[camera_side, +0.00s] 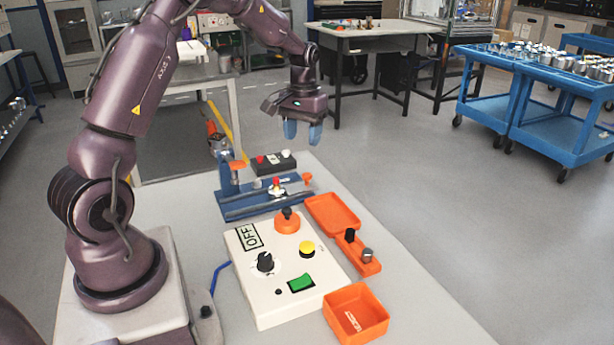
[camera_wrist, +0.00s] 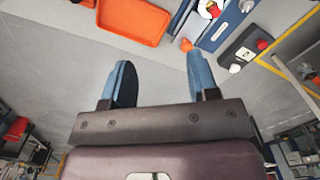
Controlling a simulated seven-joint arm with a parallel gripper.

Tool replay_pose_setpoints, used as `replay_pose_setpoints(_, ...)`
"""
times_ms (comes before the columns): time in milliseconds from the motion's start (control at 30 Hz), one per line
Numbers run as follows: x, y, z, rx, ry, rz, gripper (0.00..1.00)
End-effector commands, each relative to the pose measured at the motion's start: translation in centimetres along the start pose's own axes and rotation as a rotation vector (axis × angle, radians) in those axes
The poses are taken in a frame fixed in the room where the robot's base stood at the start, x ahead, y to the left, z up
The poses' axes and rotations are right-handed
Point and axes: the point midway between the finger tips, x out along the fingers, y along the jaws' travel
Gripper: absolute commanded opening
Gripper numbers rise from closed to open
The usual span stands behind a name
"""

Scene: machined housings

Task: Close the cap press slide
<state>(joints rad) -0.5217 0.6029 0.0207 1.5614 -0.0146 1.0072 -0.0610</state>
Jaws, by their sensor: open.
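The cap press is a blue fixture (camera_side: 262,204) at the far end of the bench in the side view, with pale rails along it. An orange-topped post (camera_side: 237,170) stands at its left end and an orange knob (camera_side: 307,177) at its right end. A small part with red and yellow (camera_side: 277,187) sits mid-fixture. How far the slide is along its rails I cannot tell. My gripper (camera_side: 302,131) is open and empty, above and beyond the press. In the wrist view the blue fingers (camera_wrist: 160,70) are apart, with the orange knob (camera_wrist: 186,44) near the right fingertip.
A black button box (camera_side: 273,163) stands behind the press. Nearer are a white control panel (camera_side: 270,240) with an orange knob, an orange tray (camera_side: 332,212), an orange holder with pegs (camera_side: 362,258) and an orange bin (camera_side: 356,314). The bench's right strip is clear.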

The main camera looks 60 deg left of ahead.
Motion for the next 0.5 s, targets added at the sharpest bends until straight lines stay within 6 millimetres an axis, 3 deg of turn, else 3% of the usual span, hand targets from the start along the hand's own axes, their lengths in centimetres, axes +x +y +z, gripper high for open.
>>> replay_pose_setpoints(33, 2.1, -1.3, -1.8, -0.04, -0.021, -0.002, 0.54)
replay_pose_setpoints(200, 6.3, -4.2, -6.3, -0.131, -0.033, -0.002, 0.54)
replay_pose_setpoints(300, 6.4, -4.5, -8.2, -0.152, -0.008, 0.0, 0.54)
replay_pose_setpoints(400, 4.9, -4.4, -9.5, -0.162, 0.032, 0.003, 0.54)
replay_pose_setpoints(500, 4.8, -4.4, -9.6, -0.176, 0.03, 0.004, 0.54)
